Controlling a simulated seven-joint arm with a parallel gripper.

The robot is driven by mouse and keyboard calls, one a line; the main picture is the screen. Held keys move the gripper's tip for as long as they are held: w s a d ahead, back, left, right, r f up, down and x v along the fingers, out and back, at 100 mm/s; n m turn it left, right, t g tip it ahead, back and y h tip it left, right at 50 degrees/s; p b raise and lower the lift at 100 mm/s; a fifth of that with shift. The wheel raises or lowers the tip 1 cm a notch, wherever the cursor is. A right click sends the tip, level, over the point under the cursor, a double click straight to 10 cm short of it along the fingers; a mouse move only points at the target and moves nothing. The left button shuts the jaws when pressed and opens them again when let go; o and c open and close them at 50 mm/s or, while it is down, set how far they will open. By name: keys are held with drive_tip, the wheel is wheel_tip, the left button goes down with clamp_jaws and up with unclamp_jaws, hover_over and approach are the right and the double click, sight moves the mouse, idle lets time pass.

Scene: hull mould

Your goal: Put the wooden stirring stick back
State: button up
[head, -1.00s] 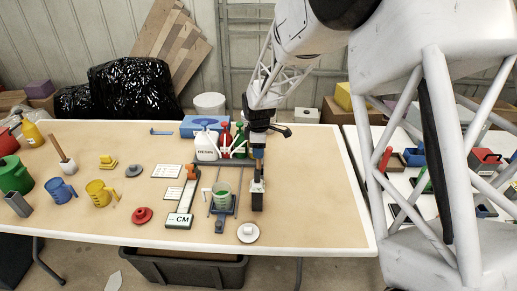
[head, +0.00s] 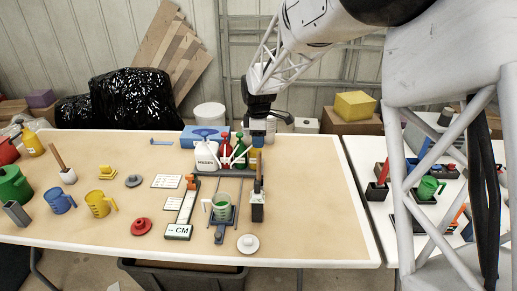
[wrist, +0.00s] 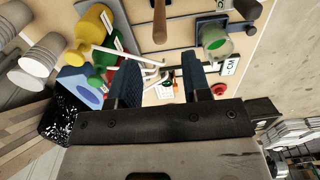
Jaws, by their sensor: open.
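The stick's lower end is hidden inside the holder. In the wrist view the brown stick (wrist: 159,22) shows beyond my fingertips, apart from them. My gripper (head: 258,138) is above and behind the stick, raised over the bottles. In the wrist view my gripper (wrist: 165,72) has its two blue fingers apart, with nothing held between them.
A white jug (head: 206,154), red and green bottles (head: 239,156) and a blue box (head: 204,134) stand behind the holder. A scale (head: 178,231) and a white lid (head: 247,243) are near the front. The table's right side (head: 315,200) is clear.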

drive_tip(key=shift+r, duration=1.55)
drive_tip(key=shift+d, duration=0.1)
drive_tip(key=shift+s+d+r, duration=0.15)
drive_tip(key=shift+s+r, duration=0.05)
drive_tip(key=shift+r, duration=0.05)
drive_tip(key=s+d+r+m+t, duration=0.1)
drive_tip(key=s+d+r+m, duration=0.5)
drive_tip(key=s, duration=0.4)
drive_tip(key=s+d+r+m, duration=0.3)
drive_tip(key=s+d+r, duration=0.1)
drive_tip(key=s+d, duration=0.5)
drive_tip(key=s+d+m, duration=0.3)
drive_tip(key=s+m, duration=0.1)
drive_tip(key=s, duration=0.7)
drive_tip(key=s+d+f+m+t, duration=0.1)
drive_tip(key=s+d+m, duration=0.2)
drive_tip(key=s, duration=0.9)
drive_tip(key=shift+d+f+m+t, duration=0.2)
drive_tip(key=shift+d+m+t, duration=0.1)
drive_tip(key=shift+m, duration=0.8)
